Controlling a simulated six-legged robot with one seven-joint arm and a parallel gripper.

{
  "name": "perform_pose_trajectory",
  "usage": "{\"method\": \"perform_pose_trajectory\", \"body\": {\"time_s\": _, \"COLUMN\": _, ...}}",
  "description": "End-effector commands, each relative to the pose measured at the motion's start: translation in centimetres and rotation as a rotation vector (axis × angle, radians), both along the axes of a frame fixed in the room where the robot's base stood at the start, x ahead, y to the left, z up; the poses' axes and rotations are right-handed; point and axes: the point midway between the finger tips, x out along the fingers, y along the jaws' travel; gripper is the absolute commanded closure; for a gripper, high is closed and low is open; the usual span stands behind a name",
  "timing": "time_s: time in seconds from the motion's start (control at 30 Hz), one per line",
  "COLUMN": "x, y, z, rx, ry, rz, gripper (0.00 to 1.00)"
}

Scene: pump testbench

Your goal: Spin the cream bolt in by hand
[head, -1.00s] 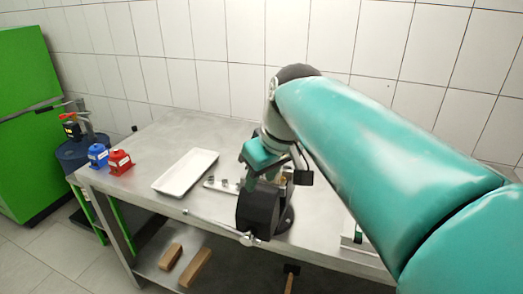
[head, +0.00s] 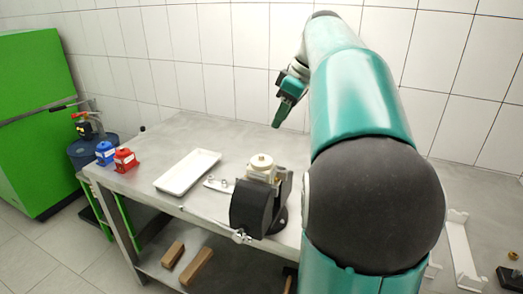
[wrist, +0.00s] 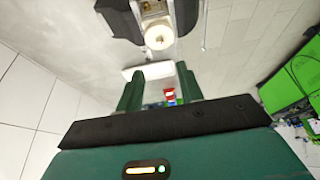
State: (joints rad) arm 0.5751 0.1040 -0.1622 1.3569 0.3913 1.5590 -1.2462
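A cream round piece (head: 262,161) with a small raised centre sits on top of a pale body held in the black vice (head: 256,207). It also shows in the wrist view (wrist: 159,37), at the top. I cannot tell whether a separate cream bolt is seated there. My gripper (head: 276,125) is raised above the back of the table, behind the vice and apart from it. In the wrist view its two green fingers (wrist: 159,80) stand apart with nothing between them.
A white tray (head: 187,172) lies left of the vice. A pale strip with small metal parts (head: 218,184) lies between them. A blue holder (head: 105,152) and a red holder (head: 125,160) stand at the table's left end. A white bracket (head: 463,250) stands at the right.

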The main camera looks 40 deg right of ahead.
Motion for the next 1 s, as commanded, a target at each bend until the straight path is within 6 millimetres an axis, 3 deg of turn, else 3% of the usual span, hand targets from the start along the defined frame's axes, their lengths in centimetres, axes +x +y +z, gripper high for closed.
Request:
{"method": "perform_pose_trajectory", "body": {"time_s": 0.4, "x": 2.6, "y": 1.7, "z": -7.6, "rx": 0.002, "ry": 0.003, "rz": 0.0, "gripper": 0.63}}
{"method": "perform_pose_trajectory", "body": {"time_s": 0.6, "x": 3.5, "y": 2.2, "z": -10.3, "rx": 0.001, "ry": 0.003, "rz": 0.002, "gripper": 0.63}}
{"method": "perform_pose_trajectory", "body": {"time_s": 1.0, "x": 3.8, "y": 2.4, "z": -11.1, "rx": -0.001, "ry": 0.0, "rz": 0.002, "gripper": 0.63}}
